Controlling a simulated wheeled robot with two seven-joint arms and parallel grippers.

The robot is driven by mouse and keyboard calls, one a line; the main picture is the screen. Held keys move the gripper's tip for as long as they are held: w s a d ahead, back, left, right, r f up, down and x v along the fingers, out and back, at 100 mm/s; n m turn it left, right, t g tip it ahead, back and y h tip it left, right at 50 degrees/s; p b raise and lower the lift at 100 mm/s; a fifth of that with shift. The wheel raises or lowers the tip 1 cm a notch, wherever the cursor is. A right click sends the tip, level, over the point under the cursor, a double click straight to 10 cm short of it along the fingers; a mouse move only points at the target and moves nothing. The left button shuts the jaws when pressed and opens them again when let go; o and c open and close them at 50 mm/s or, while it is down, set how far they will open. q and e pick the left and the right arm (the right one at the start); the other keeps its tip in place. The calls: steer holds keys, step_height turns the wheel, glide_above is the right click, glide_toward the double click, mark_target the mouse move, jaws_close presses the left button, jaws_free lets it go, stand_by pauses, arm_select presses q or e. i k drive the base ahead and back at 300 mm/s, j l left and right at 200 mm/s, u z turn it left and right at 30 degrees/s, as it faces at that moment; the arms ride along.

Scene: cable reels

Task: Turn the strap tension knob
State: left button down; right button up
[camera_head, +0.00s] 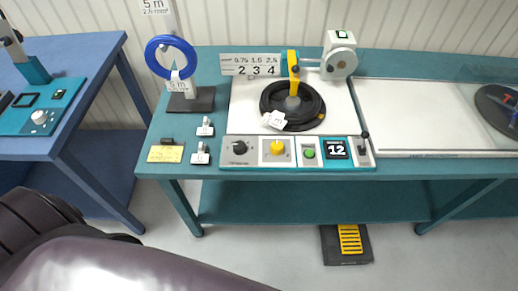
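A black knob (239,147) sits at the left end of the control panel (262,161) on the front edge of the teal bench; its scale is too small to read. Beside it on the panel is a yellow knob (277,147). I cannot tell from the labels which one sets strap tension. A sign (250,65) behind shows 0.75, 1.5, 2.5 above 2, 3, 4. A black cable coil (273,97) with a white tag lies around a yellow post (293,75). Neither gripper is in view, and nothing touches the knobs.
A green button (309,154), a display reading 12 (336,149) and a lever (364,143) are further right on the panel. A blue coil (151,57) hangs on a stand at left. A yellow pedal (350,239) lies on the floor. A blue table (75,50) stands left.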

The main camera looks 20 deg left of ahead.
mark_target(238, 147)
steer(key=u, duration=0.7)
steer(key=k+j, duration=0.05)
steer(key=j, duration=0.05)
